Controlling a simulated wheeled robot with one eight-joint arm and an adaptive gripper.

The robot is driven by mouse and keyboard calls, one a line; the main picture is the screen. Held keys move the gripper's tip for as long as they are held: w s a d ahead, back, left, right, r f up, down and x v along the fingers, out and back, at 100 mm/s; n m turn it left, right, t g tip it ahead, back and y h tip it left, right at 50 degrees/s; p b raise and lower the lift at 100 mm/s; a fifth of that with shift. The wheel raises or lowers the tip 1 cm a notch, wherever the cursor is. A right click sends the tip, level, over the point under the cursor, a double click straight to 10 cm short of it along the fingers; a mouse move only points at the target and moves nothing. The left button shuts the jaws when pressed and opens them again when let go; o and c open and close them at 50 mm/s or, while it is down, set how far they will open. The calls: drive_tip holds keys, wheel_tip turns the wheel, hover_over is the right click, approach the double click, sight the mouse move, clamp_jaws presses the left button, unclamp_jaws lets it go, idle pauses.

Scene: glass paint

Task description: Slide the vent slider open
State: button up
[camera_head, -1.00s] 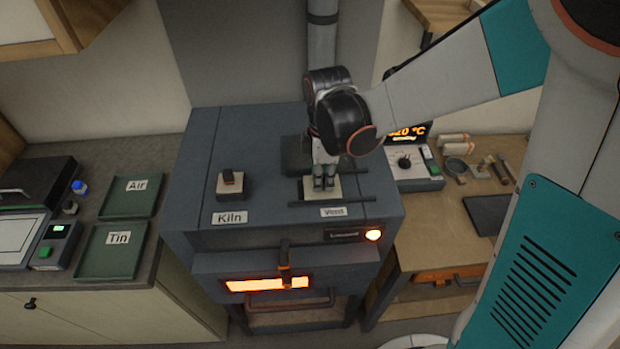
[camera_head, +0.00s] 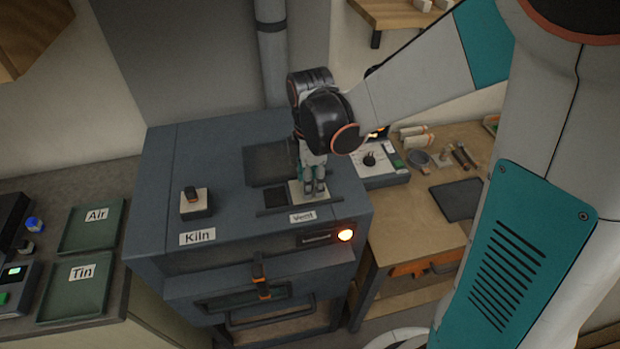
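The vent slider (camera_head: 296,188) is a pale plate between two dark rails on top of the grey kiln (camera_head: 225,160), behind the "Vent" label (camera_head: 302,217). A dark square opening (camera_head: 275,197) shows directly left of the plate. My gripper (camera_head: 314,190) points down onto the plate, its fingers close together. It appears shut on the slider's grip, which the fingers hide.
A block with a dark knob (camera_head: 193,202) stands on the kiln's left, behind the "Kiln" label (camera_head: 198,238). A lit lamp (camera_head: 345,235) is at the front right. Green trays (camera_head: 75,288) lie left.

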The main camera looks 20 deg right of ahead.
wheel_tip(320, 180, up, 12)
idle(0.6)
drive_tip(key=shift+s, duration=0.15)
